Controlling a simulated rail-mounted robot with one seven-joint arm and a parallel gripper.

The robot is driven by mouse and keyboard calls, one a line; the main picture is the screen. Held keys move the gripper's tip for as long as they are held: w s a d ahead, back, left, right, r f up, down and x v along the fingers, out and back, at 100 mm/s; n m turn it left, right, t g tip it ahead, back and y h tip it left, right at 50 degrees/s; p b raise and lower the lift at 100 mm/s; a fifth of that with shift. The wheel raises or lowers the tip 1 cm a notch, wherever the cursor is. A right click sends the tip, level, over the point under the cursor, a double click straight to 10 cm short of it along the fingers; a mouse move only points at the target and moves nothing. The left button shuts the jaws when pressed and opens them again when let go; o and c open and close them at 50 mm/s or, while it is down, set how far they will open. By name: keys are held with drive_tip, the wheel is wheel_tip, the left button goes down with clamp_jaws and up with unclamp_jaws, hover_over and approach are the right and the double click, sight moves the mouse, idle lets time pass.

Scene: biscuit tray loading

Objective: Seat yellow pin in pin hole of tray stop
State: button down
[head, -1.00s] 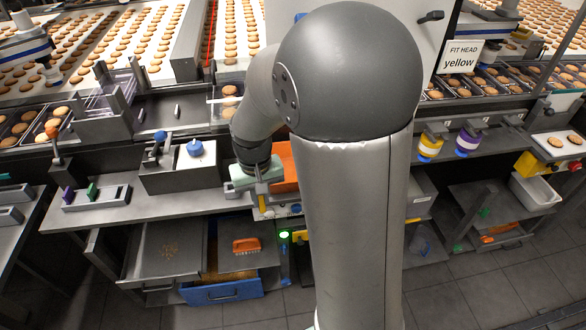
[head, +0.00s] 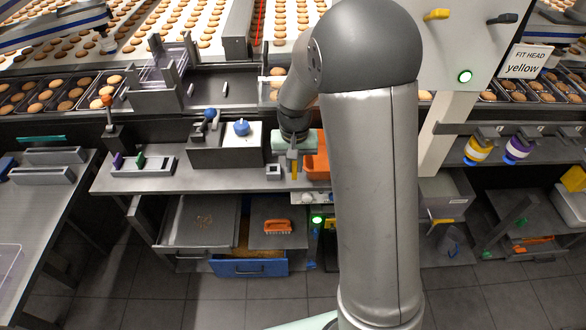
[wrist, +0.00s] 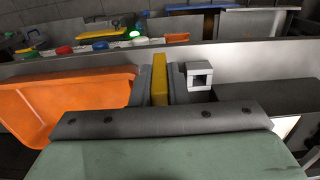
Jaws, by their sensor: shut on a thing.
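My gripper (head: 293,168) is shut on the yellow pin (wrist: 160,78), which stands roughly upright between the two grey fingers in the wrist view. The pin also shows in the head view (head: 293,167), over the right part of the grey bench. A small pale grey block (wrist: 200,75) with a dark square opening is just right of the fingers in the wrist view. It may be the tray stop; in the head view the block (head: 273,171) sits left of the pin. The pin is outside the opening. Its lower end is hard to make out.
An orange bin (wrist: 65,100) is close on the other side of the fingers. A dark box with a blue knob (head: 241,127) and a holder with purple and green pieces (head: 142,166) stand left on the bench. Bare bench top (head: 225,181) lies between.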

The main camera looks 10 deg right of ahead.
sight(292, 185)
drive_tip(key=shift+w+a+f, duration=0.1)
drive_tip(key=shift+w+f, duration=0.6)
drive_tip(key=shift+f, duration=0.15)
drive_tip(key=shift+w+f, duration=0.1)
drive_tip(key=shift+f, duration=1.5)
drive_tip(key=shift+f, duration=0.15)
drive_tip(key=c, duration=1.7)
unclamp_jaws()
